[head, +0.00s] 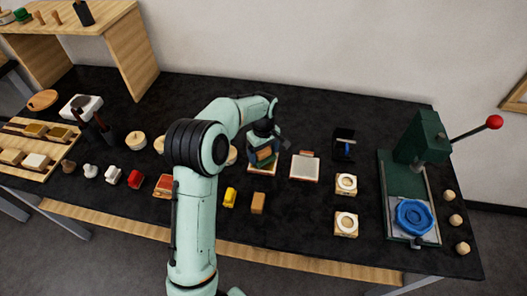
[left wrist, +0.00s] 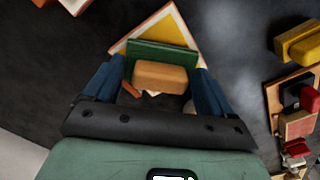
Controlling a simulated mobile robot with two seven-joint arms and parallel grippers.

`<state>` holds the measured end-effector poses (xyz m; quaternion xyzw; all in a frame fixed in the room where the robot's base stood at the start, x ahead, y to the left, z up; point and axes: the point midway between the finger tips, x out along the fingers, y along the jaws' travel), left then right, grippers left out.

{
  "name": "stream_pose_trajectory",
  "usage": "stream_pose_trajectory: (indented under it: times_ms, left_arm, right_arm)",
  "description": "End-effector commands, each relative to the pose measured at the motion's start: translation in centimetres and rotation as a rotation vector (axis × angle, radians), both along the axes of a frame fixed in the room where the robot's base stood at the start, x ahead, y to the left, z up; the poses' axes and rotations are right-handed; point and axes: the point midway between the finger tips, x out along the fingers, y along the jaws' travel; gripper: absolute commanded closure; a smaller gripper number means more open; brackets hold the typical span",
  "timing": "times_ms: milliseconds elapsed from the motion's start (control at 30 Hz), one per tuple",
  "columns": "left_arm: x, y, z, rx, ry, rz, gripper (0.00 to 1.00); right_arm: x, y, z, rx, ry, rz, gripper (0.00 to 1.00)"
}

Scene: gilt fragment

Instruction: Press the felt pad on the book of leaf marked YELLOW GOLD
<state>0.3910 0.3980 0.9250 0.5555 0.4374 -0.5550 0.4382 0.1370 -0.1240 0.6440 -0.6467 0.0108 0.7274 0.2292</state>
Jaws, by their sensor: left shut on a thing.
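My left gripper (head: 265,146) is shut on the felt pad (head: 264,155), a tan wooden block with a green layer. In the left wrist view the blue fingers of my gripper (left wrist: 164,88) sit on either side of the pad's tan block (left wrist: 160,75). A book of leaf (head: 260,171) with a pale border lies directly under the pad; in the left wrist view its yellow leaf (left wrist: 172,30) shows past the green layer. I cannot tell whether pad and leaf touch. No marking is legible. My right gripper is in neither view.
Another book with a pale leaf (head: 304,167) lies just to the right. A yellow item (head: 230,197) and a brown block (head: 258,203) stand in front. A green press (head: 423,140) with a red-knobbed lever stands at the right. Several small items line the left.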

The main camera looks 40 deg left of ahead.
Motion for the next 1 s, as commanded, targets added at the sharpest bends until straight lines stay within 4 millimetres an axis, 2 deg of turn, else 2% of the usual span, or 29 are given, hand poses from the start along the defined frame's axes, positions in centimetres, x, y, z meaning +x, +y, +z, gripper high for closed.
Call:
stream_pose_trajectory:
  times_ms: [1000]
  left_arm:
    - [0.0, 0.0, -1.1, 0.0, 0.0, 0.0, 0.4]
  right_arm:
    - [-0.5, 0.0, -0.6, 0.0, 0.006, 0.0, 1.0]
